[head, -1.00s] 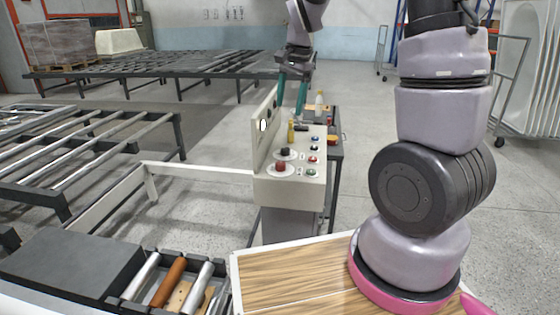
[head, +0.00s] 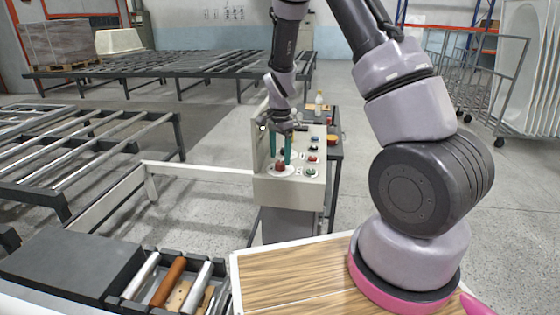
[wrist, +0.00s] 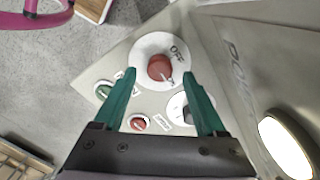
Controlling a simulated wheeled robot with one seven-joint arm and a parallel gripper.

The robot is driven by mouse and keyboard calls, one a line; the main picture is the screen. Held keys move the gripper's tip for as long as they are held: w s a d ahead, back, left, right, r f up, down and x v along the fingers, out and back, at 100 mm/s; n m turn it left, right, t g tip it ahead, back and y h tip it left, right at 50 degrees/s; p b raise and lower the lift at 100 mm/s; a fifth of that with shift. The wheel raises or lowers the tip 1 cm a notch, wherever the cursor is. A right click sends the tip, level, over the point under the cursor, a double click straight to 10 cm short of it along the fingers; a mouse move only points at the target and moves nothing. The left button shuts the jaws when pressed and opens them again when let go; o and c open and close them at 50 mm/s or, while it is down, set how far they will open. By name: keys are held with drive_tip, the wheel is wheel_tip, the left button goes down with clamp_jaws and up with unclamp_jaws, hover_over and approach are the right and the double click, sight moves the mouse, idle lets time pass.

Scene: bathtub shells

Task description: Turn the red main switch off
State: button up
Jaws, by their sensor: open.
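The red main switch (head: 280,165) is a round knob on a white disc at the near left of the control panel (head: 291,190). In the wrist view the knob (wrist: 159,67) has "OFF" printed on its disc at the upper right, and its pale pointer mark faces lower right, away from that word. My gripper (head: 280,154) points down over the switch with green fingers apart. In the wrist view the fingertips (wrist: 160,73) appear on either side of the knob; I cannot tell whether they touch it. Nothing is held.
A green button (wrist: 104,91), a smaller red button (wrist: 139,123) and a black knob (wrist: 187,112) sit close by. A raised panel wall stands along the left in the head view. A dark side table (head: 335,150) with small items stands behind.

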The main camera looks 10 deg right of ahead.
sight(280, 166)
drive_tip(key=shift+f, duration=1.3)
clamp_jaws()
